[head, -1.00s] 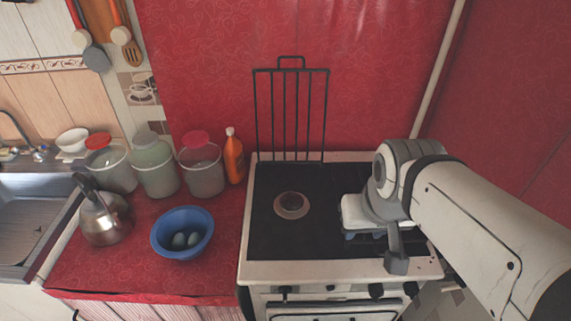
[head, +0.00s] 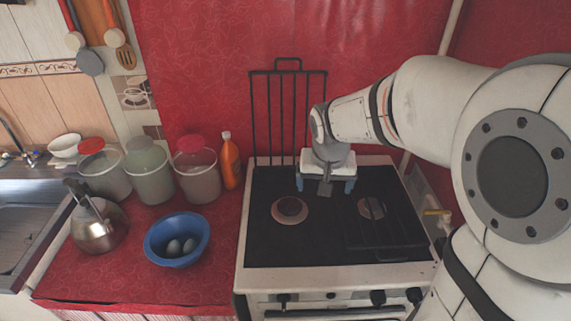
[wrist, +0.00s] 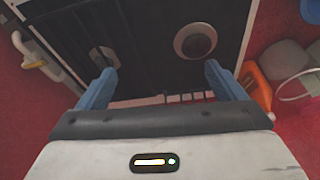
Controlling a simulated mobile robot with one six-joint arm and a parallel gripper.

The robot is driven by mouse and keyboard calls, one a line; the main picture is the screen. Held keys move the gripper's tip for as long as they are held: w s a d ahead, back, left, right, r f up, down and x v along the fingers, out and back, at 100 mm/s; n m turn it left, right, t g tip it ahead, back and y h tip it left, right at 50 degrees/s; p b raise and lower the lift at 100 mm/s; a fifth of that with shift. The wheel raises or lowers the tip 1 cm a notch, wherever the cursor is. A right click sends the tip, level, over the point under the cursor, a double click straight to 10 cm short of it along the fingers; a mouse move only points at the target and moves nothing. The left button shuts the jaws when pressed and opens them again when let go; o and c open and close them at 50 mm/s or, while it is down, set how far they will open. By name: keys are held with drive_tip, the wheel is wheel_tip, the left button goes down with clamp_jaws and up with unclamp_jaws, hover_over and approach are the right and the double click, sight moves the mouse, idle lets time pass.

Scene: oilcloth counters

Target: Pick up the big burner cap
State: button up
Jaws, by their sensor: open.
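The big burner cap (head: 290,206) is a dark round disc on a paler ring on the left part of the black stove top (head: 265,245). In the wrist view the cap (wrist: 196,43) shows right of centre, beyond the fingertips. My gripper (head: 325,187) has blue fingers and hangs over the back of the stove, behind and to the right of the cap. In the wrist view my gripper (wrist: 160,72) is open, with nothing between its fingers. It is apart from the cap.
A second burner (head: 371,208) lies under a dark grate on the right. An upright black rack (head: 290,115) stands at the back. An orange bottle (head: 230,162), lidded jars (head: 198,175), a blue bowl (head: 177,240) and a kettle (head: 97,222) are on the left counter.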

sight(290, 206)
drive_tip(key=shift+o, duration=0.4)
drive_tip(key=shift+m, duration=0.4)
drive_tip(key=w+a+f, duration=0.2)
drive_tip(key=w+f, duration=0.1)
drive_tip(key=f, duration=0.1)
drive_tip(key=w+a+f+b, duration=0.1)
drive_tip(key=w+a+f, duration=0.2)
drive_tip(key=w+f, duration=0.1)
drive_tip(key=w+a+f, duration=0.3)
drive_tip(key=w+f, duration=0.1)
drive_tip(key=f, duration=0.1)
drive_tip(key=shift+w+a+f+b, duration=0.1)
drive_tip(key=shift+w+f+b, duration=0.1)
drive_tip(key=shift+b, duration=0.1)
drive_tip(key=shift+w+a+f, duration=0.1)
drive_tip(key=shift+w+f, duration=0.05)
drive_tip(key=shift+f, duration=0.15)
drive_tip(key=x, duration=0.2)
drive_tip(key=p+x, duration=0.1)
drive_tip(key=x, duration=0.1)
drive_tip(key=p+x, duration=0.1)
drive_tip(key=x, duration=0.2)
drive_tip(key=shift+d+f, duration=0.1)
drive_tip(key=shift+d, duration=0.2)
drive_tip(key=shift+c, duration=0.2)
drive_tip(key=c, duration=1)
